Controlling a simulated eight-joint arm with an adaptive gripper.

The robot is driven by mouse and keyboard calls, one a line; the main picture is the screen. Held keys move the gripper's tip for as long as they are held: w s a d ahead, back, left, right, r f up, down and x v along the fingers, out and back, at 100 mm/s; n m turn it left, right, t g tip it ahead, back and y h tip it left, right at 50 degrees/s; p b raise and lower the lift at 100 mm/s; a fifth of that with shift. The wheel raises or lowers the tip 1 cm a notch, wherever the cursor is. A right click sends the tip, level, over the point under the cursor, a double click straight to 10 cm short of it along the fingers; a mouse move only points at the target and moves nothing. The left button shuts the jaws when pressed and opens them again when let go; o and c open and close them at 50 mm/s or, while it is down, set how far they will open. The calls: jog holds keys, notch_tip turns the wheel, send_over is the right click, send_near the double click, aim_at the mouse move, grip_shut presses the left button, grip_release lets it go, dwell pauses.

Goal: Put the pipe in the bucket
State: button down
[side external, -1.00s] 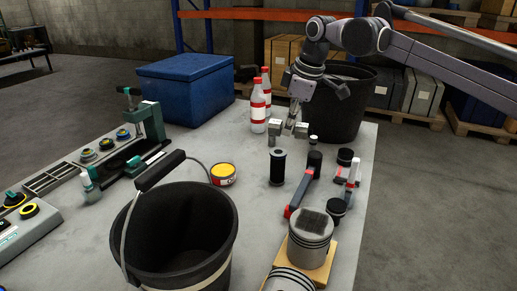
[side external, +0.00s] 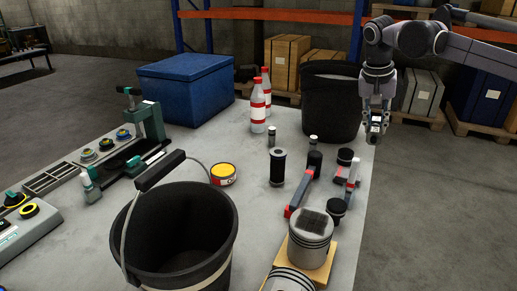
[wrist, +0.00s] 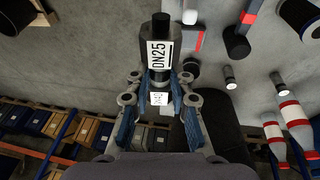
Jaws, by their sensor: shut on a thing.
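My gripper (side external: 376,122) is at the right edge of the table, beside the black bin at the back. In the wrist view, my gripper (wrist: 158,88) is shut on a dark cylindrical pipe piece (wrist: 156,45) with a white "DN25" label. The pipe's dark end points away from the fingers. In the side view the held pipe is too small to make out clearly. The black bucket (side external: 143,232) with a raised handle stands at the front left of the table, open and far from my gripper. The part of its inside that shows looks empty.
A black bin (side external: 332,112) and red-white bottles (side external: 258,108) stand at the back. A yellow-topped can (side external: 223,173), a black spool (side external: 277,168), red-handled tools (side external: 299,196) and pistons (side external: 309,232) lie between my gripper and the bucket. A blue box (side external: 186,88) is at the back left.

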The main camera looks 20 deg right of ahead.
jog(key=s+d+f+n+t, duration=0.1)
jog(key=s+d+f+n, duration=0.2)
jog(key=f, duration=0.5)
jog(key=s+f+n+y, duration=0.1)
jog(key=s+f+n, duration=0.2)
jog(key=s+f, duration=0.4)
jog(key=s+d+f+n+t, duration=0.1)
jog(key=s+d+f+n, duration=0.15)
jog(key=f, duration=0.75)
notch_tip(320, 180, up, 31)
jog(key=a, duration=0.1)
jog(key=w+a+r+n+y, duration=0.1)
jog(key=w+a+n+y, duration=0.2)
jog(key=a, duration=0.4)
jog(key=w+a+r+n, duration=0.1)
jog(key=w+a+n, duration=0.3)
jog(key=a+n, duration=0.25)
jog(key=a+n+g+y, duration=0.25)
jog(key=a+n, duration=0.85)
jog(key=a, duration=1.2)
jog(key=s+a+f+n+g+h, duration=0.1)
jog(key=s+a+n, duration=0.3)
jog(key=a, duration=0.2)
jog(key=s+a+f+n+g, duration=0.1)
jog(key=s+a+f+n, duration=0.2)
jog(key=a, duration=0.4)
notch_tip(320, 180, down, 14)
jog(key=shift+s+r, duration=0.15)
jog(key=shift+s, duration=0.1)
